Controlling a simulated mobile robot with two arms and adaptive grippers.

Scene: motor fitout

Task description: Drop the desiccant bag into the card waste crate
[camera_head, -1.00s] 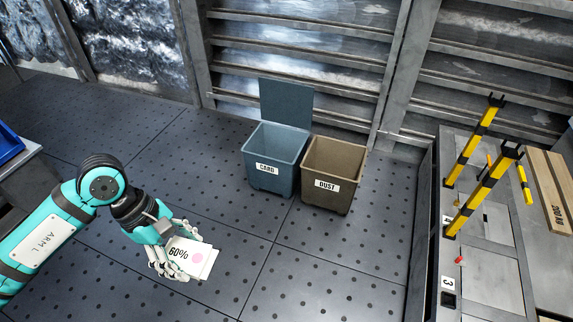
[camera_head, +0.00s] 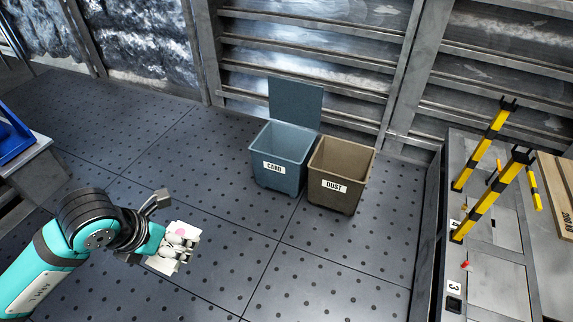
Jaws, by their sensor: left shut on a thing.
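The desiccant bag (camera_head: 181,232) is a small white packet with a pink spot, at the lower left in the head view. My left gripper (camera_head: 178,248) is shut on it, with its pale fingers covering part of the bag. The card waste crate (camera_head: 277,172) is a blue-grey open bin labelled CARD, standing on the floor near the middle with its lid raised at the back. It looks empty. The left gripper and bag are left of and nearer than the crate, apart from it. My right gripper is not in view.
A brown open bin (camera_head: 338,188) labelled DUST stands close against the right of the card crate. A grey workbench (camera_head: 500,262) with yellow-black posts is at the right. A blue tray (camera_head: 12,142) sits on a table at the left. The floor between is clear.

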